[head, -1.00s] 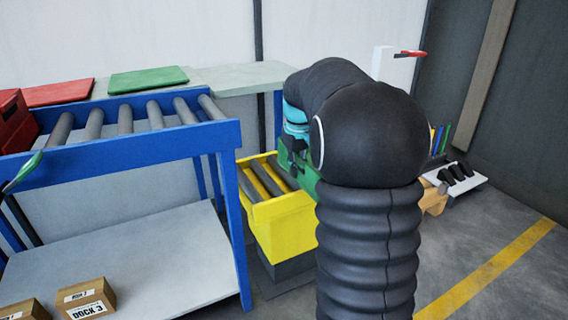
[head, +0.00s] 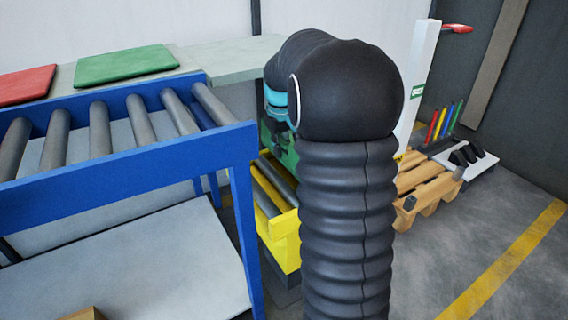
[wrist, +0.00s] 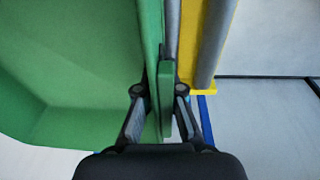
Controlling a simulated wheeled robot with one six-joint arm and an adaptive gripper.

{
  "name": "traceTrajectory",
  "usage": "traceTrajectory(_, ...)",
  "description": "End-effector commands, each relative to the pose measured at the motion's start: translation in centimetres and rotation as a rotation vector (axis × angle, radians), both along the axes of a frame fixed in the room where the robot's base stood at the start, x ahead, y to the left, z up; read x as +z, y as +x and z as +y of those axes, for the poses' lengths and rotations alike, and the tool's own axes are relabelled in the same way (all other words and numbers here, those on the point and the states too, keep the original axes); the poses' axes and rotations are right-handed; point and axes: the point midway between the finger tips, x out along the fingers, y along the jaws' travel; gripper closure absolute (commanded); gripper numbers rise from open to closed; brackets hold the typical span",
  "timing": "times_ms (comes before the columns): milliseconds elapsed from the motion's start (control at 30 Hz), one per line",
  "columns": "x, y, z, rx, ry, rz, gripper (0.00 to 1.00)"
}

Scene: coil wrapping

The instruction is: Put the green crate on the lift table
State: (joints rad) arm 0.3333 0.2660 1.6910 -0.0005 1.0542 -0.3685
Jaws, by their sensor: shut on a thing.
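The green crate (wrist: 70,70) fills the left of the wrist view. My gripper (wrist: 160,98) is shut on its wall, one finger on each side. In the head view only a small green part of the crate (head: 285,150) shows beside my arm; my arm hides the rest and my fingers. The yellow lift table (head: 284,238) with grey rollers stands behind my arm, partly hidden. The lift table also shows in the wrist view (wrist: 223,40), just right of the crate wall. I cannot tell whether the crate touches it.
A blue roller conveyor (head: 130,165) stands close on the left, its leg near the lift table. Behind it a shelf bears a green mat (head: 125,63) and a red mat (head: 25,84). A wooden pallet (head: 425,185) and a white post (head: 420,85) are at right. The right floor is clear.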

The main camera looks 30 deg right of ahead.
Motion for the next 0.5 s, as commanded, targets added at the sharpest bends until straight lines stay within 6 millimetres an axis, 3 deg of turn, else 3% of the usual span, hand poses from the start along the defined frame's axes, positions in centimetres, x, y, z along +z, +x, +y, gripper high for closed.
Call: traceTrajectory(500,-5.1,0.0,-0.2,-0.003,-0.001,0.000,1.00)
